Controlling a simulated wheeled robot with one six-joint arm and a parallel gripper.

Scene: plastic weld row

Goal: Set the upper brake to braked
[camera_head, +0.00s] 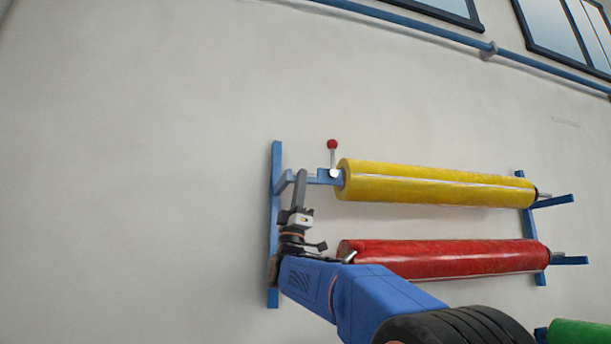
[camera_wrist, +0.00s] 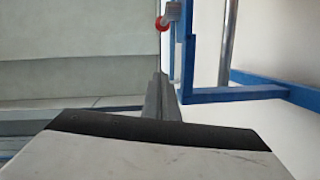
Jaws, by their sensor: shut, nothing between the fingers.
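The upper brake is a short lever with a red knob (camera_head: 332,144) on a pale stem, standing roughly upright from a white pivot at the left end of the yellow roll (camera_head: 435,184). My gripper (camera_head: 300,174) is shut and empty, pointing up in the head view. Its fingertips are left of the lever, about level with the pivot, and appear apart from it. In the wrist view the shut fingers (camera_wrist: 159,77) point toward a small red part (camera_wrist: 162,23) beside a blue upright; I cannot tell whether this is the knob.
A blue wall rack (camera_head: 276,155) carries the rolls, with arms jutting out near my gripper. A red roll (camera_head: 445,260) lies below the yellow one, partly behind my arm. A green roll (camera_head: 580,332) shows at lower right. The wall left of the rack is bare.

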